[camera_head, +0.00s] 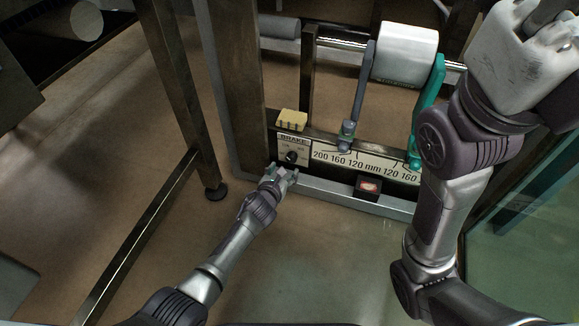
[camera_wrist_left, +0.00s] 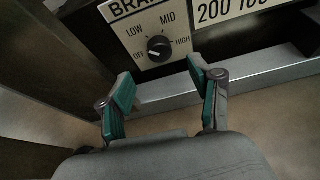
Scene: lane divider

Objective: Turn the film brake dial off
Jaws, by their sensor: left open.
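The brake dial (camera_head: 291,157) is a black round knob on a pale plate marked BRAKE, low on the frame's left part. In the left wrist view the knob (camera_wrist_left: 159,48) has OFF, LOW, MID and HIGH around it. A pale mark on the knob lies at its lower left, on the side of OFF. My left gripper (camera_head: 279,174) is just below and in front of the dial. In the wrist view its two teal-padded fingers (camera_wrist_left: 160,90) are spread and empty, apart from the knob. My right arm's end is cut off at the upper right; its fingers cannot be made out.
A yellow block (camera_head: 291,120) sits above the brake plate. A scale strip (camera_head: 362,166) runs right of it, with a red-lit switch (camera_head: 368,187) below. A white roll (camera_head: 405,53) hangs between a grey and a green arm (camera_head: 427,107). A metal ledge (camera_head: 340,197) runs below the panel.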

